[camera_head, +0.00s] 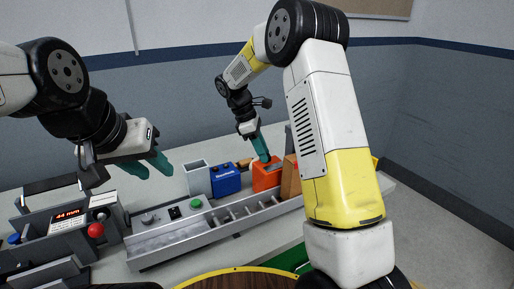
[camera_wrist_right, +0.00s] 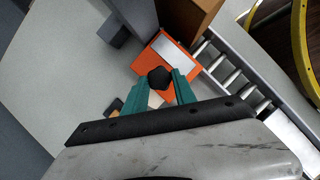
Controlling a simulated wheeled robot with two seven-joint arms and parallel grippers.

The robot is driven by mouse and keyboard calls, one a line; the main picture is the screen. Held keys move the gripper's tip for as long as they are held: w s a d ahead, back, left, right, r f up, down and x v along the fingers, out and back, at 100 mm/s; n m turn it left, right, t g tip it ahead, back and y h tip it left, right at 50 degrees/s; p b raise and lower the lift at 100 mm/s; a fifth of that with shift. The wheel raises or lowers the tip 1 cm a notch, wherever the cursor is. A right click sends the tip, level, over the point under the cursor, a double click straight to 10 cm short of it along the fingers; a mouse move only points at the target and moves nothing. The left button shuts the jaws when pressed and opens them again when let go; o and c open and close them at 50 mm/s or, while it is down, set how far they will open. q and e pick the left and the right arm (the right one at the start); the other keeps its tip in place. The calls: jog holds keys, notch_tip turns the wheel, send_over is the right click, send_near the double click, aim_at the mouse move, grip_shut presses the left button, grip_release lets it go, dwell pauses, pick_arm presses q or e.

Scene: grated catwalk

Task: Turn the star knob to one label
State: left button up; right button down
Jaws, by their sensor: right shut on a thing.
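The orange box (camera_head: 266,181) stands on the bench behind the grey rail, and it fills the middle of the right wrist view (camera_wrist_right: 146,62). The dark star knob (camera_wrist_right: 159,77) sits on it beside a pale plate (camera_wrist_right: 174,50). No label text can be read. My right gripper (camera_head: 264,155) reaches down to the box, with its teal fingers on both sides of the knob, shut on it. In the head view the knob is hidden by the fingers. My left gripper (camera_head: 151,168) is empty, its fingers apart, above the bench at the left.
A blue box (camera_head: 226,181) and a grey open bin (camera_head: 197,179) stand left of the orange box. A brown block (camera_head: 290,178) stands close on its right. A panel with a red ball knob (camera_head: 95,230) is at left. The grey slotted rail (camera_head: 215,228) runs in front.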

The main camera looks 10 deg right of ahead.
jog(key=m, duration=0.2)
jog(key=m+g, duration=0.1)
jog(key=m+y, duration=0.1)
jog(key=m, duration=0.1)
jog(key=shift+w+d+m+g, duration=0.1)
jog(key=shift+w+m+g, duration=0.2)
jog(key=shift+g, duration=0.1)
jog(key=m, duration=0.2)
jog(key=m+g+y, duration=0.1)
jog(key=m, duration=0.1)
jog(key=shift+w+d+m+y, duration=0.1)
jog(key=shift+d+m+y, duration=0.05)
jog(key=shift+m+y, duration=0.2)
jog(key=shift+m, duration=0.35)
jog(key=c, duration=1)
grip_release()
jog(key=shift+r, duration=0.1)
jog(key=v, duration=0.7)
jog(key=shift+w+r, duration=0.25)
